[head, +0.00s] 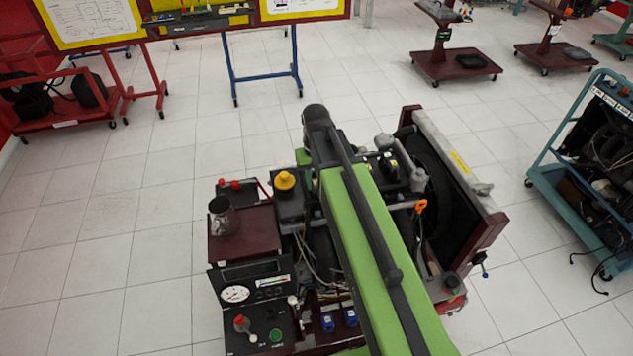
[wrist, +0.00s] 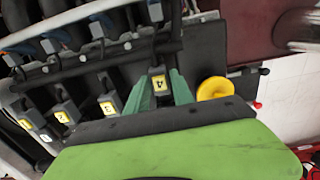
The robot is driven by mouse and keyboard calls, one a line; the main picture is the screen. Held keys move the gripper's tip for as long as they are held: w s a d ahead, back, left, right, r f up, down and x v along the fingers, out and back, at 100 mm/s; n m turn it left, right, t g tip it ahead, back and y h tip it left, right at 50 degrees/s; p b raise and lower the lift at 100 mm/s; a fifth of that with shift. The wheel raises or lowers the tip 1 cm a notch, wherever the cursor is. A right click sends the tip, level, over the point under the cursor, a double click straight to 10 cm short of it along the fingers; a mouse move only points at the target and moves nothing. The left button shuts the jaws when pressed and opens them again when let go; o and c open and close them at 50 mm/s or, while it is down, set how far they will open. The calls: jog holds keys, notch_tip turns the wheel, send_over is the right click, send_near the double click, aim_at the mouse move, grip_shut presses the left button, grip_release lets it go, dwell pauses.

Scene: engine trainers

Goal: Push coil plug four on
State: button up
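Coil plug four (wrist: 160,84), a dark plug with a yellow label marked 4, is in the wrist view between the green fingers of my gripper (wrist: 160,79). The fingers lie close against both its sides and look shut on it. Its far end meets dark parts of the engine, and I cannot tell how far it is seated. Plugs with yellow labels 3 (wrist: 107,107), 2 (wrist: 66,114) and 1 (wrist: 26,125) stand in a row to the left. In the head view my green arm hides the gripper and the plug.
A yellow cap (wrist: 214,89) is close to the right of my gripper; it also shows in the head view (head: 285,180). Dark coils with blue parts (wrist: 101,27) line the engine's top. The trainer has a gauge panel (head: 236,293) and radiator frame (head: 460,180). Tiled floor (head: 80,230) is clear at left.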

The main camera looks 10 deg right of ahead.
grip_shut()
dwell(1.1)
